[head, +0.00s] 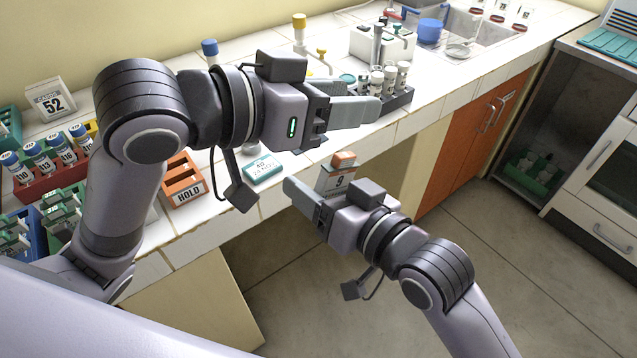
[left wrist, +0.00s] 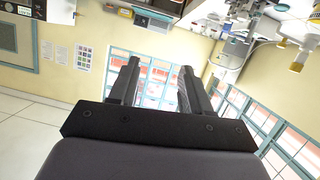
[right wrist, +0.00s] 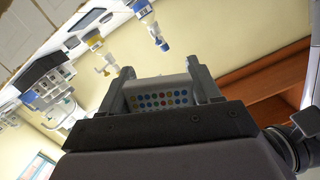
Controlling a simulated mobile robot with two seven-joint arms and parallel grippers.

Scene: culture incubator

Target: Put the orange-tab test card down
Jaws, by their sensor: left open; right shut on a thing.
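The test card with the orange tab (head: 344,159) is a pale card marked 9 (head: 339,180). It stands roughly upright in my right gripper (head: 316,189), in the air just off the front edge of the counter. In the right wrist view, a panel with rows of coloured dots (right wrist: 158,98) shows between the fingers of my right gripper (right wrist: 160,88). My left gripper (head: 352,99) is open over the counter, beyond the card. The left wrist view shows my left gripper (left wrist: 158,82) with nothing between its fingers. My left arm hides part of the counter.
The white tiled counter (head: 225,222) holds an orange HOLD rack (head: 183,182), a flat teal-edged card (head: 263,169), a red tube rack (head: 40,187) and a dark vial rack (head: 399,99). A sink and blue bowl (head: 430,31) lie farther back. Open floor (head: 480,235) lies before the counter.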

